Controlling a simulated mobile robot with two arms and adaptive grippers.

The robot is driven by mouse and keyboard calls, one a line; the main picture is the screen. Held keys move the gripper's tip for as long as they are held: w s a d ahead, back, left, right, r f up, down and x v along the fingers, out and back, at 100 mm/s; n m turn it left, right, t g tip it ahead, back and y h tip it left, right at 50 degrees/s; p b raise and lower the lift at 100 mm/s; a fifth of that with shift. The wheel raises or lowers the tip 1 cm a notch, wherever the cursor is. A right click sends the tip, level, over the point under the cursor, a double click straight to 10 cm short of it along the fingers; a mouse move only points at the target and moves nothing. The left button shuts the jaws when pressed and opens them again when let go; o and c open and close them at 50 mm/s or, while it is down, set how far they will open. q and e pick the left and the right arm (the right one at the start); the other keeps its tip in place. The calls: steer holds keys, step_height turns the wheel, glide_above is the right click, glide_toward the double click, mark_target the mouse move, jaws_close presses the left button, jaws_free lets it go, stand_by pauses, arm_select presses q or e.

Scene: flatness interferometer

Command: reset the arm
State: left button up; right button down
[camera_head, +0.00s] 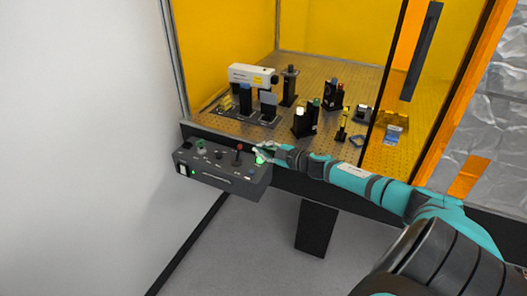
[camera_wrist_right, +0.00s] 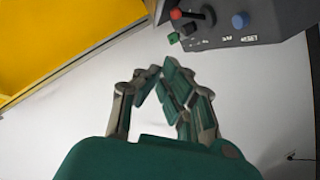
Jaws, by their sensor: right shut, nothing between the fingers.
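A dark grey control box (camera_head: 222,178) hangs at the front left edge of the bench. It also fills the upper right of the wrist view (camera_wrist_right: 285,22). It carries a red-tipped lever (camera_wrist_right: 176,14), a green button (camera_wrist_right: 173,38) and a blue button (camera_wrist_right: 240,20) with a label that seems to read RESET below it. My right gripper (camera_head: 262,148) is at the box's right end, close to the green button. In the wrist view its fingers (camera_wrist_right: 160,72) are shut and empty, apart from the box in the picture. Whether they touch the box is unclear. My left gripper is not in view.
An optical breadboard (camera_head: 275,130) behind the box holds a white laser-like unit (camera_head: 253,75) and several black mounts. Yellow panels (camera_head: 225,45) enclose it, with a black handle (camera_head: 422,50) at right. A white wall (camera_head: 85,130) stands left. The floor (camera_head: 240,250) below is mostly clear.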

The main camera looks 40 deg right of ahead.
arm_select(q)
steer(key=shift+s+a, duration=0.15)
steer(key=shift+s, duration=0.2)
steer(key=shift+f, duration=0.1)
